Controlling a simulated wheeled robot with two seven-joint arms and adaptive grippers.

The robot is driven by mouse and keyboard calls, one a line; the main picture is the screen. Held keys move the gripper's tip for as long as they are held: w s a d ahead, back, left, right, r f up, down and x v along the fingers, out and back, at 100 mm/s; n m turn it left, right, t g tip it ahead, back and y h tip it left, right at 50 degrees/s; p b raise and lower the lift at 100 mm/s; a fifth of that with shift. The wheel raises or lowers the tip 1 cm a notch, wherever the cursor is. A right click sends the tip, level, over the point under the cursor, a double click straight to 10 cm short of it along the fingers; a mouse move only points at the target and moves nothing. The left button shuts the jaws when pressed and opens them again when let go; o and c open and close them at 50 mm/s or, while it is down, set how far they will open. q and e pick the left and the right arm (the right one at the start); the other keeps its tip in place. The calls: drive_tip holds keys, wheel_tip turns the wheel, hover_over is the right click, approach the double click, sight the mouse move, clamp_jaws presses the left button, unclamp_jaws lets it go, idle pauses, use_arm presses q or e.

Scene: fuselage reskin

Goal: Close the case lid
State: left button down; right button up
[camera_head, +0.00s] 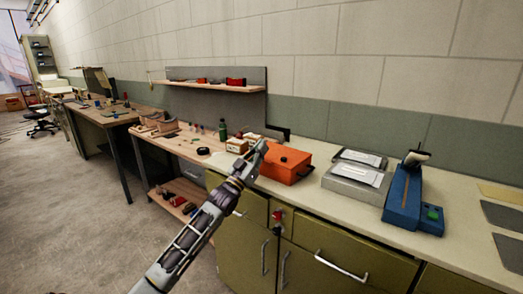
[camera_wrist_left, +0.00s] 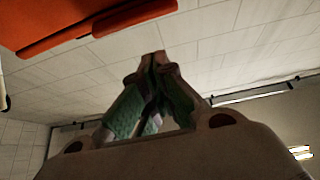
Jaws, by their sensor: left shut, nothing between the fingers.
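The orange case (camera_head: 288,166) sits on the pale counter, a little right of centre in the head view. Its lid looks low and flat, with a small dark part on top; I cannot tell whether it is fully shut. My left gripper (camera_head: 257,149) is at the case's left side, and its forearm comes up from the lower left. Its fingers are together and empty. In the left wrist view the gripper (camera_wrist_left: 154,58) points upward, and orange surfaces of the case (camera_wrist_left: 135,16) show at the upper left, apart from the fingertips. My right gripper is not in view.
A grey tray-like box (camera_head: 352,189) and a blue device (camera_head: 403,198) with a green button stand right of the case. A green bottle (camera_head: 223,130) and small boxes stand to the left. Cabinets with handles lie below the counter (camera_head: 340,212). A shelf (camera_head: 215,87) hangs behind.

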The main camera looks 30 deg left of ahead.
use_arm(q)
drive_tip(key=shift+s+f, duration=0.15)
drive_tip(key=shift+f, duration=0.3)
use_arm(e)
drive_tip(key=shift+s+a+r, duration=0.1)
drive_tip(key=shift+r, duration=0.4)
use_arm(q)
drive_tip(key=shift+f, duration=0.1)
drive_tip(key=shift+s+f, duration=0.1)
drive_tip(key=shift+f, duration=0.2)
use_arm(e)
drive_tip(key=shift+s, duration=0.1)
use_arm(q)
drive_tip(key=shift+s+a+f, duration=0.1)
drive_tip(key=shift+s+f, duration=0.05)
drive_tip(key=shift+f, duration=0.6)
drive_tip(key=shift+s+f, duration=0.1)
drive_tip(key=shift+f, duration=0.6)
drive_tip(key=shift+s+f+b, duration=0.1)
drive_tip(key=shift+f+b, duration=0.15)
drive_tip(key=shift+b, duration=0.05)
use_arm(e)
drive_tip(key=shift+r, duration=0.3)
use_arm(q)
drive_tip(key=shift+f, duration=0.1)
